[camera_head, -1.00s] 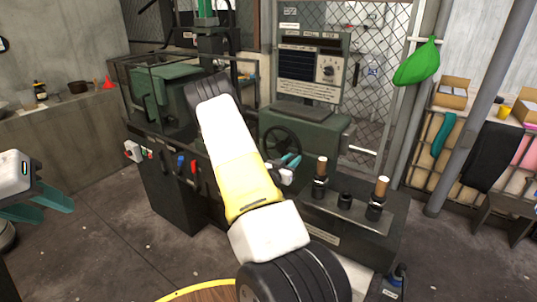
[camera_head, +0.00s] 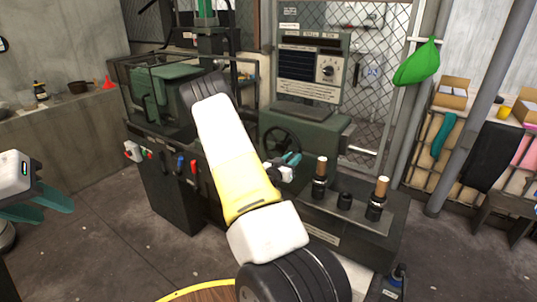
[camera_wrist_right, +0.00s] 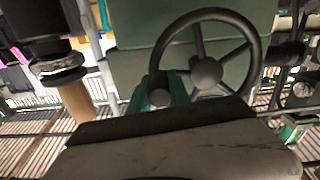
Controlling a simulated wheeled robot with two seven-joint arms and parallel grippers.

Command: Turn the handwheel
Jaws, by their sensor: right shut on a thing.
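The handwheel (camera_head: 281,143) is a dark spoked wheel on the front of the green machine. In the right wrist view its hub, spokes and rim (camera_wrist_right: 206,72) fill the upper middle. My right gripper (camera_head: 292,159) is at the lower right of the wheel in the head view. In the wrist view its teal fingers (camera_wrist_right: 160,92) are shut around a dark grip at the wheel's lower left rim. The fingers hide part of that grip. My left gripper (camera_head: 38,208) is at the left edge, its teal fingers apart and empty, away from the machine.
A control panel (camera_head: 310,67) stands above the wheel. Black cylindrical tool holders (camera_head: 320,180) stand on the ledge to its right. Coloured levers (camera_head: 193,165) are on the front to the left, partly beside my right arm. The floor at the left is clear.

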